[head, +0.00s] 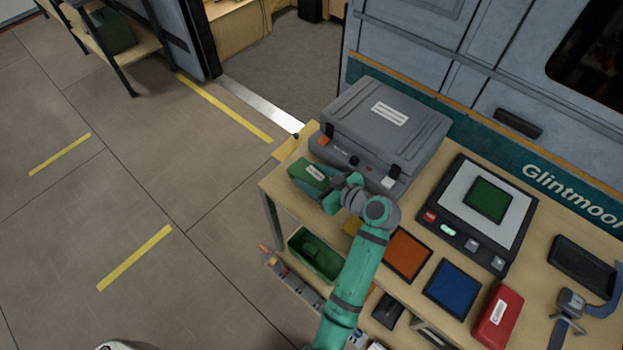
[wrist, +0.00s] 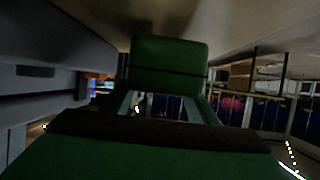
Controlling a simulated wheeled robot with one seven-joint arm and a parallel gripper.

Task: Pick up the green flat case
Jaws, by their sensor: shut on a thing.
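The green flat case (head: 308,174), with a white label on it, is at the left end of the workbench (head: 273,185), in front of the grey box. My gripper (head: 334,188) is shut on it from the right in the head view. In the wrist view the green case (wrist: 169,62) shows straight ahead, between the fingers. My gripper hides part of the case in the head view. I cannot tell whether the case touches the bench top.
A large grey box (head: 386,125) stands close behind the case. A black device with a green square pad (head: 487,199), an orange panel (head: 407,253), a blue panel (head: 451,288) and a red case (head: 498,317) lie to the right. A green bin (head: 327,268) is below. Floor is clear leftward.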

